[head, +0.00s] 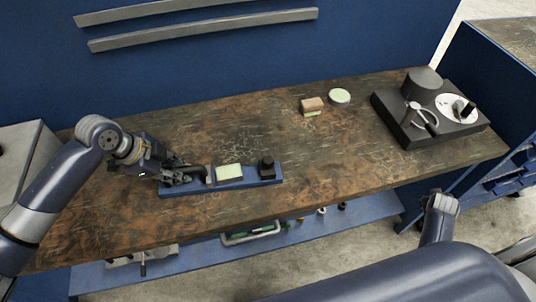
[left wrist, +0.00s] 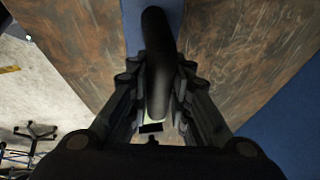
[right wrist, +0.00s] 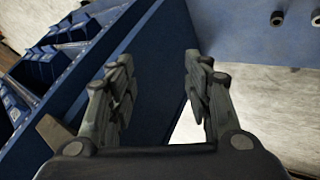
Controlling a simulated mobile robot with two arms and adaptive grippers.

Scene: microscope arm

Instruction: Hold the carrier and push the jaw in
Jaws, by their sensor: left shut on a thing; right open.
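The blue carrier (head: 240,184) lies along the front of the workbench. A pale green pad (head: 228,171) sits at its middle and a black block with a knob (head: 267,166), perhaps the jaw, stands near its right end. My left gripper (head: 192,175) is at the carrier's left end. In the left wrist view its fingers (left wrist: 158,85) are shut on a black rounded handle (left wrist: 157,50), which hides much of the carrier below. My right gripper (right wrist: 157,75) is open and empty, away from the carrier, with blue shelving behind it in the right wrist view.
A dark stand with a white disc (head: 452,106) is at the bench's right end. A small tan block (head: 312,104) and a round pale-topped piece (head: 339,97) lie near the back. Bench right of the carrier is clear. Blue drawers (head: 515,160) stand at the far right.

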